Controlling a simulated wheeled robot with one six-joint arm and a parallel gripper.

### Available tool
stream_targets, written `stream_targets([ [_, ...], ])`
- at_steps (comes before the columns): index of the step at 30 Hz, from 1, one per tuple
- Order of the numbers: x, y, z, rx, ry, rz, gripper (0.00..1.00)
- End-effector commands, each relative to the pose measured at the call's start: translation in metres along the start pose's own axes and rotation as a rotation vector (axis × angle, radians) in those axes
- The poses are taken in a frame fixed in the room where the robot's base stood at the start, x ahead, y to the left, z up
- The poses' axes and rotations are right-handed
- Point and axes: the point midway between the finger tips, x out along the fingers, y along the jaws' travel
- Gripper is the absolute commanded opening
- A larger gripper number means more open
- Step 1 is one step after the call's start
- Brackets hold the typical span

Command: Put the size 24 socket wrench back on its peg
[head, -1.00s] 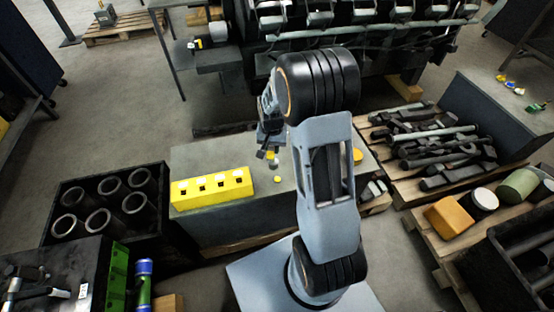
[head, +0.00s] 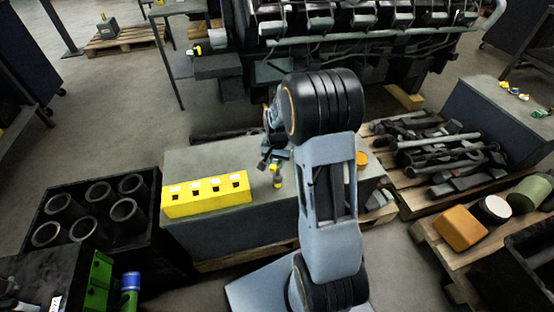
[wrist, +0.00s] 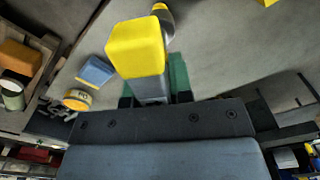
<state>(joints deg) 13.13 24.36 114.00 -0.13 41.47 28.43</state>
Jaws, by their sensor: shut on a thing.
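My gripper (head: 276,158) is over the grey bench, right of the yellow block. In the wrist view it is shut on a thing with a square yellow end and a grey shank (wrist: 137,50). I take this to be the socket wrench; no size number is readable on it. In the head view the held thing is small and partly hidden by my gripper. A second yellow-and-grey piece (wrist: 163,20) shows just behind the held one in the wrist view; I cannot tell whether they touch. No peg can be made out clearly.
The yellow block (head: 206,203) with square holes and white labels sits on the grey bench (head: 215,158). A black crate of cylinders (head: 160,178) stands left. Pallets of dark parts (head: 440,150) lie right. The wrist view shows a blue block (wrist: 96,71) and a yellow-topped can (wrist: 77,100).

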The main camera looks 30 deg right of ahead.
Motion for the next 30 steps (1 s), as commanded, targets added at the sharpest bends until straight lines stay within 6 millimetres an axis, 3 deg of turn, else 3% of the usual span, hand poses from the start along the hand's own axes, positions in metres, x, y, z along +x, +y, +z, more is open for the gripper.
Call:
stream_targets([
  [5,0.0121,-0.0002,-0.0002,0.000,0.001,0.000,0.00],
  [30,0.0120,0.0001,0.0012,0.000,0.001,0.000,0.00],
])
